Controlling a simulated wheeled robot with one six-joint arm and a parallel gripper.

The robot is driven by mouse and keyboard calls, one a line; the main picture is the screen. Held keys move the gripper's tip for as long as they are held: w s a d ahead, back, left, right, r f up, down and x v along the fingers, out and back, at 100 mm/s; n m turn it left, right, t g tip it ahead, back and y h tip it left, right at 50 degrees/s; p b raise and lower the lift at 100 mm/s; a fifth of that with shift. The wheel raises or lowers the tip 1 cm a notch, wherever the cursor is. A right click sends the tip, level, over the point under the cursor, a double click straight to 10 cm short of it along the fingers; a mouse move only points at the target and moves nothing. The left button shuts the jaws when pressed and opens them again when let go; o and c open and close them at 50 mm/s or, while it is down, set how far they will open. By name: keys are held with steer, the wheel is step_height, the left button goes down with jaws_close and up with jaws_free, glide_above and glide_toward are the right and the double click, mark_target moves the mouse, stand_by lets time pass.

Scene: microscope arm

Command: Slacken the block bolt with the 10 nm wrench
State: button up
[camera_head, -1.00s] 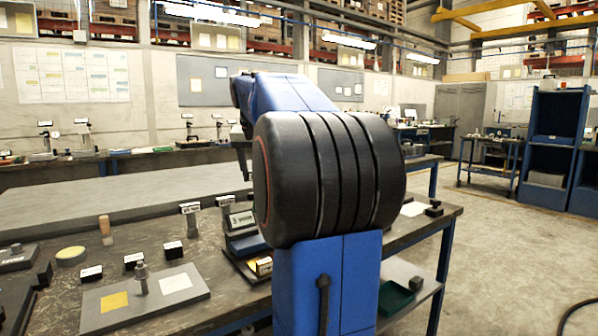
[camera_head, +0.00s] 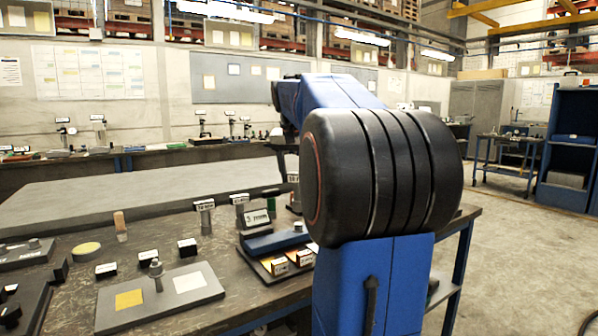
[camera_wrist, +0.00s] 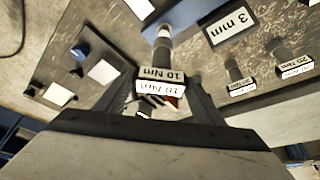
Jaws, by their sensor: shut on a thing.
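The 10 Nm wrench (camera_wrist: 162,77) is between my gripper's fingers (camera_wrist: 152,108) in the wrist view, its label facing the camera. My gripper is shut on it. Its shaft runs up the picture to a bright end beside the blue block (camera_wrist: 196,12). I cannot tell whether that end touches the bolt. In the head view the blue block (camera_head: 272,243) sits on a dark tray, with a small pale bolt head (camera_head: 298,227) at its right end. The wrench's label (camera_head: 292,178) shows just left of my arm; my gripper is mostly hidden there.
A 3 mm sign (camera_wrist: 232,22) stands by the block. A grey plate (camera_head: 205,289) with a peg (camera_head: 156,274) lies at the bench's front left. Small black label blocks stand between.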

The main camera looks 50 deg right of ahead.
steer(key=shift+f, duration=1.65)
steer(key=shift+f, duration=1.55)
stand_by(0.5)
steer(key=shift+n+t+y, duration=0.5)
steer(key=shift+n+t, duration=0.1)
steer(key=shift+n, duration=1.5)
steer(key=shift+n, duration=0.5)
steer(key=shift+n+t+y, duration=0.4)
steer(key=shift+n+y, duration=0.4)
steer(key=shift+n, duration=0.7)
